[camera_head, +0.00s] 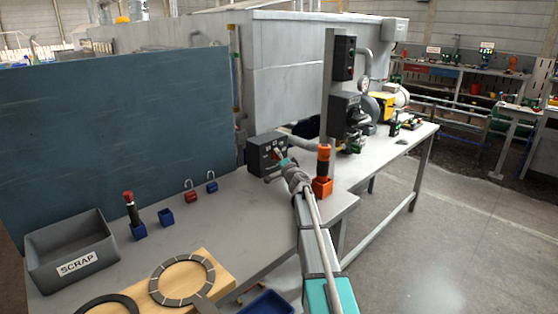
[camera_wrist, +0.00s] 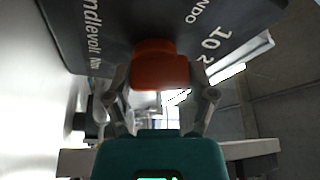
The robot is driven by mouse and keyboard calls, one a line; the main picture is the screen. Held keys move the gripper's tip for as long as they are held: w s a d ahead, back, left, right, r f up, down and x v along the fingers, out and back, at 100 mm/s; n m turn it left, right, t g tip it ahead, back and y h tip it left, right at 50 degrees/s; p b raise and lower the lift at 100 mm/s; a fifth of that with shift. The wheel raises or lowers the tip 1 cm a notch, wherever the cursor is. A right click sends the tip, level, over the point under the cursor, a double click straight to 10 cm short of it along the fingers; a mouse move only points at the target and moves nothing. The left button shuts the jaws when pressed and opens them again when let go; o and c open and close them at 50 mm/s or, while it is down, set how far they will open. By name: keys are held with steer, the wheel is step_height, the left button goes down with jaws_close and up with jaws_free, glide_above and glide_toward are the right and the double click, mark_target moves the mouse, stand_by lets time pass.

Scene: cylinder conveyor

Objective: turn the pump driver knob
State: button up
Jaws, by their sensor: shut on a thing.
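The pump driver is a dark grey box (camera_head: 266,150) on the bench against the blue panel's right end. In the wrist view its dark face (camera_wrist: 110,30) fills the top, with printed words and the figure 10. The orange-red knob (camera_wrist: 160,65) stands out from that face. My gripper (camera_wrist: 161,84) is shut on the knob, with a finger at each side of it. In the head view my gripper (camera_head: 283,160) reaches the front of the box and largely hides the knob.
An orange holder (camera_head: 322,187) with an orange-and-black tool stands just right of my arm. Small padlocks (camera_head: 191,191), blue holders (camera_head: 166,216) and a scrap bin (camera_head: 72,250) are at left.

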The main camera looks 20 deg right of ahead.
steer(key=shift+a+f+n+t+y+b, duration=0.1)
steer(key=shift+n+t+y+b, duration=0.3)
steer(key=shift+n, duration=0.7)
steer(key=o, duration=1.1)
steer(key=shift+c, duration=0.2)
